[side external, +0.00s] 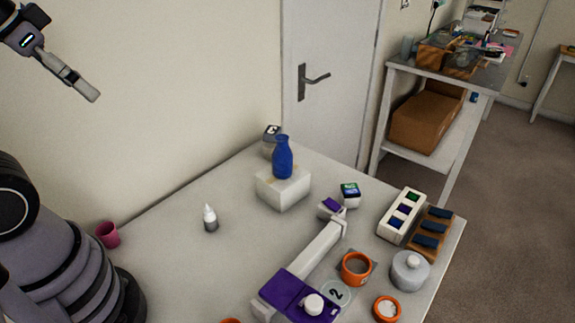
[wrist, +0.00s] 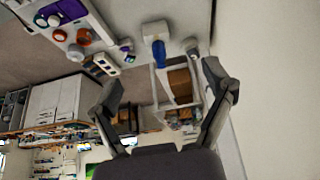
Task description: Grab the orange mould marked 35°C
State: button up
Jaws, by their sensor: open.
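Several orange round pieces show on the table. A smaller orange piece (side external: 387,308) with pale contents sits at the front right, and another orange edge (side external: 231,321) is cut off at the bottom. I cannot read a 35°C mark on any of them. In the wrist view two orange pieces (wrist: 84,37) show at the upper left, small and far off. My gripper (side external: 84,88) is high at the upper left, well away from the table. Its fingers (wrist: 162,78) are spread and empty.
A blue bottle (side external: 283,160) stands on a white block (side external: 283,188). A long white device with a purple plate (side external: 290,288) crosses the table. A grey lidded jar (side external: 410,270), white dropper bottle (side external: 210,218) and pink cup (side external: 108,234) stand around. The table's left middle is fairly clear.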

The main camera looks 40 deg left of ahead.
jog(key=shift+o, duration=0.3)
jog(key=w+d+g, duration=0.1)
jog(key=w+d, duration=0.5)
jog(key=w, duration=0.7)
jog(key=g, duration=0.3)
send_over(356, 267)
jog(key=s, duration=0.3)
jog(key=f, duration=3.4)
jog(key=shift+w+d+f, duration=0.15)
jog(key=shift+w, duration=0.1)
jog(key=f, duration=0.5)
jog(key=shift+w+d+f, duration=0.2)
jog(key=shift+w+f, duration=0.1)
jog(key=shift+f, duration=0.05)
